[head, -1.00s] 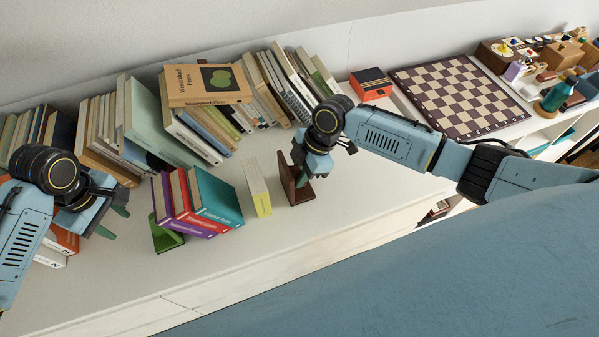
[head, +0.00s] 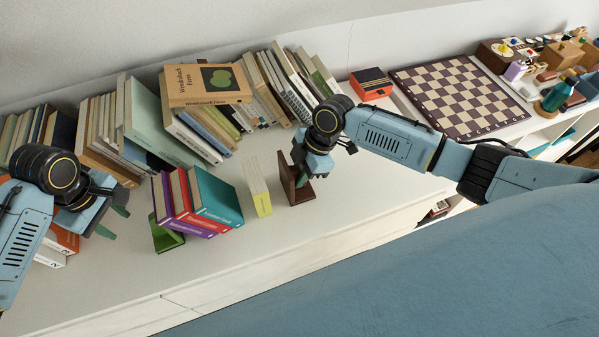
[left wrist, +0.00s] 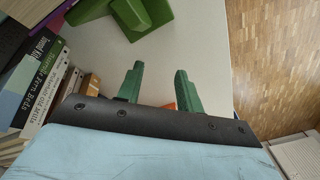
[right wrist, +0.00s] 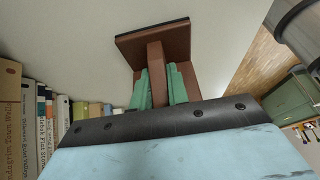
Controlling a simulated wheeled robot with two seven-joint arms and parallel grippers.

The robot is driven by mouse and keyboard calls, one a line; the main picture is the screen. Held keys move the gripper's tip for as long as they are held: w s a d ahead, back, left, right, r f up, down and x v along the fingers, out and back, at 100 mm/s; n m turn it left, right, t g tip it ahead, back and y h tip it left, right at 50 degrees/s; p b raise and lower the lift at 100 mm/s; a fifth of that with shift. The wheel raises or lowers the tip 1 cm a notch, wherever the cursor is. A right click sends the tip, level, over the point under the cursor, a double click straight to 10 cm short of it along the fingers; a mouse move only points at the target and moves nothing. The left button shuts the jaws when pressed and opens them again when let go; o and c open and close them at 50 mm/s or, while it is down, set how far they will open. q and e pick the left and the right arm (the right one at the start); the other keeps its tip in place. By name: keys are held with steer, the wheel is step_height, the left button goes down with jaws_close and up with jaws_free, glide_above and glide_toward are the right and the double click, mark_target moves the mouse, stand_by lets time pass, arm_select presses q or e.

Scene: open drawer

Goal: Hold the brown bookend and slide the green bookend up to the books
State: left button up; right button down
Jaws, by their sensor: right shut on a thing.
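The brown bookend (head: 287,178) stands on the white shelf top, and my right gripper (head: 305,178) is shut on it. In the right wrist view the green fingers (right wrist: 158,88) close on the brown bookend's upright rib (right wrist: 156,62). The green bookend (head: 165,236) stands at the left of a leaning group of purple, red and teal books (head: 197,203). It also shows in the left wrist view (left wrist: 150,12), beyond the fingers. A pale yellow-edged book (head: 258,188) stands alone between the group and the brown bookend. My left gripper (head: 115,222) is open and empty, left of the green bookend.
A row of books (head: 150,125) lines the wall behind. A chessboard (head: 458,95) lies at the right. The shelf front is clear.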

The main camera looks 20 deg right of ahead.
mark_target(153, 237)
arm_select(q)
steer(key=shift+c, duration=0.5)
steer(key=shift+f, duration=0.15)
steer(key=shift+c, duration=1.1)
steer(key=a+f+n+h, duration=0.1)
steer(key=a+f+n, duration=0.1)
steer(key=a+f+n+h, duration=0.1)
steer(key=f+n+h, duration=0.1)
steer(key=f+n, duration=0.1)
steer(key=a+f+n+h, duration=0.2)
steer(key=f, duration=0.1)
steer(key=shift+s+a, duration=0.1)
steer(key=shift+a, duration=0.25)
jaws_close()
steer(key=shift+a+f+n, duration=0.25)
steer(key=shift+f+n, duration=0.05)
steer(key=shift+n, duration=0.2)
steer(key=shift+f, duration=0.15)
steer(key=shift+d, duration=3.35)
steer(key=shift+d, duration=0.35)
